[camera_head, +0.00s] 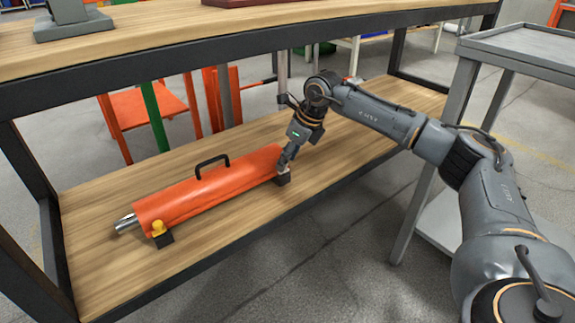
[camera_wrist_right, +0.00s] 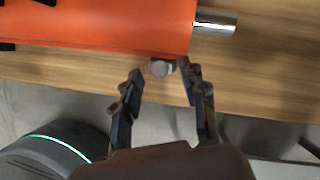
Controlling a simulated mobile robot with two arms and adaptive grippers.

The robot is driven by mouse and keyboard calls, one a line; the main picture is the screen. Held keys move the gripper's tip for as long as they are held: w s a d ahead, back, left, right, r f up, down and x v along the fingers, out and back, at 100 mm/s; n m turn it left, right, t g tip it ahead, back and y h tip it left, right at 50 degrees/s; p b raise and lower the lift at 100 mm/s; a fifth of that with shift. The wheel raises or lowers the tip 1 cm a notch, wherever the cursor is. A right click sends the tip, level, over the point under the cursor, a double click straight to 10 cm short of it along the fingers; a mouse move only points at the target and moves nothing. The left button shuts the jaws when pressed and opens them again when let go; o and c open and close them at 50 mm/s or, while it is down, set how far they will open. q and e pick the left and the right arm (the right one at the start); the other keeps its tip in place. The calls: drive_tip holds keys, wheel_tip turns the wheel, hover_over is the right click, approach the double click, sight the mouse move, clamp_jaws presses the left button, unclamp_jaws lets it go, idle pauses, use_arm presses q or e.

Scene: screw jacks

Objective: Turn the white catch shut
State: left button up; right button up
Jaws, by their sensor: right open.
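A long orange case (camera_head: 205,188) with a black handle (camera_head: 212,163) lies on the lower wooden shelf; it also shows in the wrist view (camera_wrist_right: 100,22). The pale, whitish-grey catch (camera_wrist_right: 160,68) is a small round knob at the case's lower edge, near its right end. In the head view it is mostly hidden by my gripper. My right gripper (camera_head: 285,167) reaches down at this end. In the wrist view its two fingers (camera_wrist_right: 160,80) are apart, with the knob between the tips; I cannot tell if either touches it. My left gripper is out of view.
A yellow catch (camera_head: 158,228) on a dark block sits at the case's front left. A shiny rod (camera_head: 126,222) sticks out on the left, another (camera_wrist_right: 215,22) on the right. The bench top (camera_head: 180,35) overhangs the shelf. A grey cart (camera_head: 525,45) stands right.

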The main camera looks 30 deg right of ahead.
drive_tip(key=shift+w+f, duration=0.1)
drive_tip(key=shift+f, duration=0.1)
clamp_jaws()
drive_tip(key=shift+r, duration=0.1)
